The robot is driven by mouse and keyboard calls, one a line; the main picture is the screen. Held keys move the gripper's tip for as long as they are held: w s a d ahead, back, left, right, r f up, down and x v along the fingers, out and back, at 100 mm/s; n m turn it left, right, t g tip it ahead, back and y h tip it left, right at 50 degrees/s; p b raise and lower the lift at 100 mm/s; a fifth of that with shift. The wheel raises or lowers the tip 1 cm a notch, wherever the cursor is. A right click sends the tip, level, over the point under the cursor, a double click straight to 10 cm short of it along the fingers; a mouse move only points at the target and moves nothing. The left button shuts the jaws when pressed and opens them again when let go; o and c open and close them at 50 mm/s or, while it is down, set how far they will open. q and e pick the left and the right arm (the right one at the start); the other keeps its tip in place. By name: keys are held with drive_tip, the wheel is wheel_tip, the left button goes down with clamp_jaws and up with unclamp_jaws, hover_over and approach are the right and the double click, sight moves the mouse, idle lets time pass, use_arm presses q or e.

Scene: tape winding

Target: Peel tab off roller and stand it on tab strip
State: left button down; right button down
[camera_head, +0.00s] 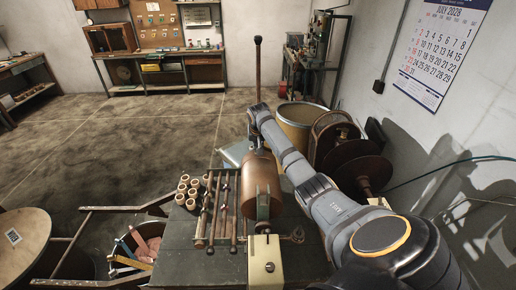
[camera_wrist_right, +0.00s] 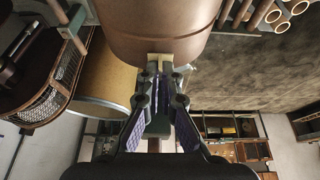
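The copper-brown roller (camera_head: 260,187) lies at the bench's middle. It fills the top of the right wrist view (camera_wrist_right: 155,25). A small tan tab (camera_wrist_right: 160,59) sticks out at its edge there. My right arm reaches in from the lower right past the roller's far end. The right gripper (camera_wrist_right: 164,77) has its fingertips close together at the tab. I cannot tell whether they are clamped on it. In the head view the roller and arm hide the fingers. My left gripper is not in view. I cannot clearly identify the tab strip.
Several rods (camera_head: 223,210) and pale tubes (camera_head: 187,189) lie left of the roller on the bench (camera_head: 190,266). A cream block (camera_head: 265,263) sits at the near end. A tan drum (camera_head: 300,122) and dark discs (camera_head: 357,172) stand at the right. Open floor lies to the left.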

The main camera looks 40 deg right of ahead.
drive_tip(key=shift+r, duration=2.5)
